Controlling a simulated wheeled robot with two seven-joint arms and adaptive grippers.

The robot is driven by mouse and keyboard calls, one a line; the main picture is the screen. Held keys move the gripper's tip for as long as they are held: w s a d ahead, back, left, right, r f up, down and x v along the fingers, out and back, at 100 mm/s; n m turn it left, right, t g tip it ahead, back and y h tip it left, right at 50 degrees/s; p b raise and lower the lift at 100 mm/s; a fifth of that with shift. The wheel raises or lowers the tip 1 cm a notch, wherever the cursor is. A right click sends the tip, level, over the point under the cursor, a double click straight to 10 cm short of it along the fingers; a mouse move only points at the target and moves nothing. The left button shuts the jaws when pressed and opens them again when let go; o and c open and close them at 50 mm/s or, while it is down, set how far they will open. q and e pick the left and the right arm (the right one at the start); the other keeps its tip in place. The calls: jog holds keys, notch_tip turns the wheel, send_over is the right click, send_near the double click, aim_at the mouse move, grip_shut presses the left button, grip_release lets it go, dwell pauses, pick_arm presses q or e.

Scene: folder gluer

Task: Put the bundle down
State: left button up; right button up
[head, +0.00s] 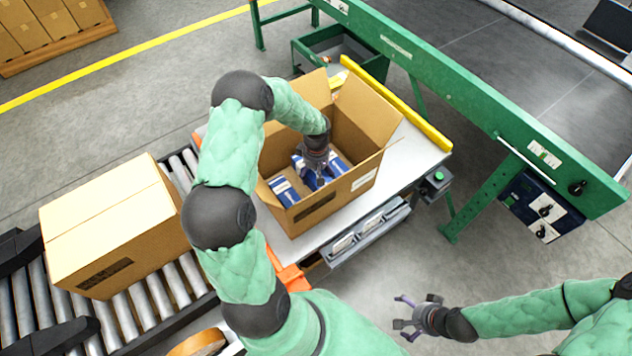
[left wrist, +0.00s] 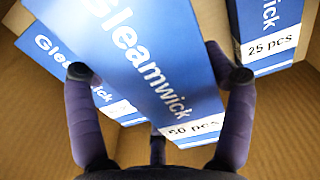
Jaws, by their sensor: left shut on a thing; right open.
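A blue and white bundle marked Gleamwick (left wrist: 140,60) is between the fingers of my left gripper (left wrist: 160,85), which is shut on it. In the head view, my left gripper (head: 313,160) reaches down inside an open cardboard box (head: 338,205) on the table. Other blue and white bundles lie in the box, one at its left (head: 284,191) and one at the right in the left wrist view (left wrist: 265,30). Whether the held bundle touches the box floor cannot be told. My right gripper (head: 408,318) is open and empty, over the floor at lower right.
A closed carton (head: 110,225) stands on the roller conveyor (head: 150,307) at left. A yellow rail (head: 395,105) edges the table behind the box. A green-framed conveyor (head: 450,90) runs behind. The box's raised flaps (head: 368,108) surround its opening.

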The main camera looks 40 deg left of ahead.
pick_arm(q)
notch_tip(320, 180, down, 4)
jog(key=shift+f+b, duration=0.1)
jog(key=shift+b, duration=0.55)
jog(key=shift+r, duration=0.2)
jog(key=shift+f, duration=0.1)
jog(key=shift+f, duration=0.15)
jog(key=o, duration=1.3)
jog(key=shift+r, duration=0.3)
notch_tip(320, 180, up, 12)
jog(key=p, duration=0.4)
jog(key=shift+f, duration=0.1)
